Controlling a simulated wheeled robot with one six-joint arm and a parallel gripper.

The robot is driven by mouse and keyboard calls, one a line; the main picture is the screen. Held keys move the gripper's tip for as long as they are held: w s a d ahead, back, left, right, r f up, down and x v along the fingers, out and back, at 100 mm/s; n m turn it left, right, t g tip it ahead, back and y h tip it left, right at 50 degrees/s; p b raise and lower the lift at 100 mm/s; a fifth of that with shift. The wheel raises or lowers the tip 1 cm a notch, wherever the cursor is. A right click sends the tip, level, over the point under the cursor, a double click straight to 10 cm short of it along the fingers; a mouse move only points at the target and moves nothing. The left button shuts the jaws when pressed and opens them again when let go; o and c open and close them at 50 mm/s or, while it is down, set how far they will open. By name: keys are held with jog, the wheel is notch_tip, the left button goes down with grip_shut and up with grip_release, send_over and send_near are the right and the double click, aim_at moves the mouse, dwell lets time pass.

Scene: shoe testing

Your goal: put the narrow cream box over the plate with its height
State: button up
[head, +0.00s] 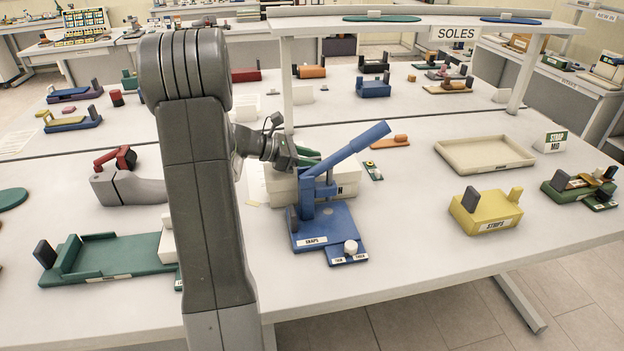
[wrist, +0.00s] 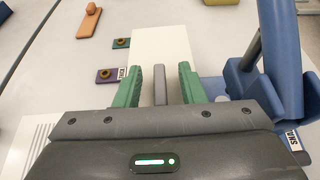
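A cream box (head: 347,178) stands behind the blue snap press, partly hidden by it and by my arm. I cannot tell whether it is the narrow one. In the wrist view a pale cream top (wrist: 160,42) lies beyond my gripper (wrist: 160,72). The green fingers are apart, with a grey upright piece between them and gaps on both sides. In the head view my gripper (head: 308,156) is low over the cream box. A small green plate (wrist: 121,43) and a purple plate (wrist: 108,75) with a label lie left of the pale top; the green plate also shows in the head view (head: 372,166).
The blue snap press (head: 322,225) stands close in front of my gripper, its lever rising rightward. An orange piece (head: 390,142) lies behind. A cream tray (head: 520,164) and a yellow strap holder (head: 485,213) stand to the right. The bench between press and tray is mostly clear.

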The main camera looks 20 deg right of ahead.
jog(key=shift+c, duration=0.3)
grip_shut()
dwell(1.1)
